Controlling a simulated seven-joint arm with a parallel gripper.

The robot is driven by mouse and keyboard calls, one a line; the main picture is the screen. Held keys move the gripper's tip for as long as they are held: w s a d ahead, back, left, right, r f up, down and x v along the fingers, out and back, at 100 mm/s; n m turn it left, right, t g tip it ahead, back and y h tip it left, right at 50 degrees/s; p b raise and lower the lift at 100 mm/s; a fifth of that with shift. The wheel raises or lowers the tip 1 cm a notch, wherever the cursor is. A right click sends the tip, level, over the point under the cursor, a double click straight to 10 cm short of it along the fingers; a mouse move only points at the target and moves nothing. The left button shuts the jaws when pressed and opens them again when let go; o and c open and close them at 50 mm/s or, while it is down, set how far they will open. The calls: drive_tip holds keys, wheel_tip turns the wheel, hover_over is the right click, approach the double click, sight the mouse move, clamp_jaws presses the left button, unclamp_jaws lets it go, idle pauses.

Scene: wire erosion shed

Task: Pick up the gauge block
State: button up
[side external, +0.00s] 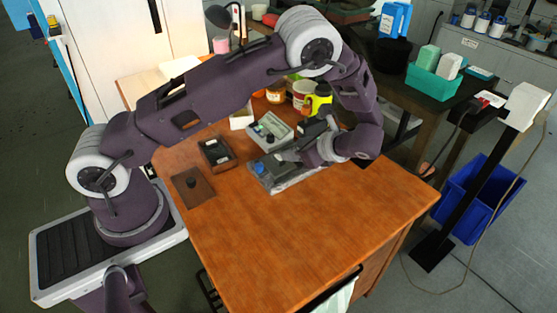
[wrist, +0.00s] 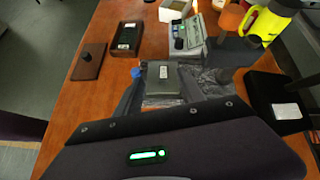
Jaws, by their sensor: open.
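My gripper (side external: 283,157) is open and low over the table, at a grey, flat-topped block-like thing. In the wrist view my gripper (wrist: 160,76) has one finger on each side of this grey thing (wrist: 166,84); I cannot tell whether they touch it. It lies on clear crumpled plastic (side external: 292,180), with a blue knob (wrist: 142,67) at its left. I cannot tell for certain whether it is the gauge block. A dark slotted case (side external: 217,152) with a small pale piece in it stands further left; it also shows in the wrist view (wrist: 127,40).
A brown plate with a knob (side external: 192,187) lies left of the case. A grey instrument (side external: 270,131), a yellow-green bottle (side external: 318,98) and several jars stand behind. A black item with a pale label (wrist: 280,103) is at the right. The front of the wooden table (side external: 310,235) is clear.

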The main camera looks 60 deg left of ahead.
sight(279, 158)
drive_tip(key=a+f+m, duration=0.1)
drive_tip(key=a+f, duration=0.1)
drive_tip(key=f, duration=0.1)
drive_tip(key=a+f+y, duration=0.1)
drive_tip(key=a+f, duration=0.1)
drive_tip(key=a+f+m, duration=0.1)
drive_tip(key=a+f, duration=0.2)
drive_tip(key=shift+f+m+t, duration=0.3)
drive_tip(key=shift+t, duration=0.1)
clamp_jaws()
